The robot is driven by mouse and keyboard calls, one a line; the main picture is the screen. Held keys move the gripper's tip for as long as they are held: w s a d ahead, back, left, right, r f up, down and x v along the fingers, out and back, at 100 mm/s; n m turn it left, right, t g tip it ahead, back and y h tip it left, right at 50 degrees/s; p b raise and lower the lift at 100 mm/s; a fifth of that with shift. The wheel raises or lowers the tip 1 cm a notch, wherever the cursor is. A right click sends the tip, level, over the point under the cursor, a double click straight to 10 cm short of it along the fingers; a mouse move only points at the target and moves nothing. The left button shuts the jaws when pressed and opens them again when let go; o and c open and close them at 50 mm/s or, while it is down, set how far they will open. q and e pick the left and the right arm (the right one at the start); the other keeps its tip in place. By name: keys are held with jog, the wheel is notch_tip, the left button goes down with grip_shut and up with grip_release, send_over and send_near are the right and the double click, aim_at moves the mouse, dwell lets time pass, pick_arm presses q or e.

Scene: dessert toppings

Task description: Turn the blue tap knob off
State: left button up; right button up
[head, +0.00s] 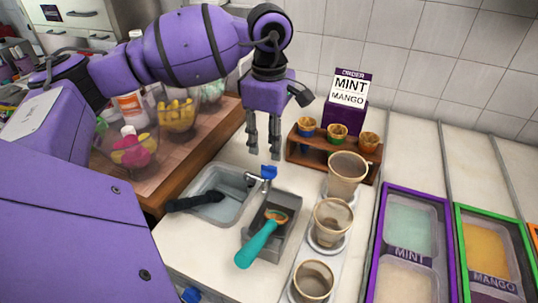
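The blue tap knob (269,172) sits on top of a small metal tap (257,182) at the right edge of a grey sink (236,208). My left gripper (264,152) points down just above and behind the knob in the picture. Its two grey fingers are apart with nothing visible between them. The fingertips appear clear of the knob, though the exact depth gap is hard to judge. I cannot tell any water flow at this size. My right gripper is not in view.
A black-handled tool (190,202) lies in the sink. A teal-handled scoop (260,240) rests in a grey bin (284,203). Cups (332,218) stand in a row to the right. A wooden cup rack (312,150) and order sign (348,92) stand behind; topping bowls (177,113) are left.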

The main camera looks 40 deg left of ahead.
pick_arm(q)
notch_tip(320, 180, up, 6)
jog(key=shift+f, duration=0.2)
dwell(0.4)
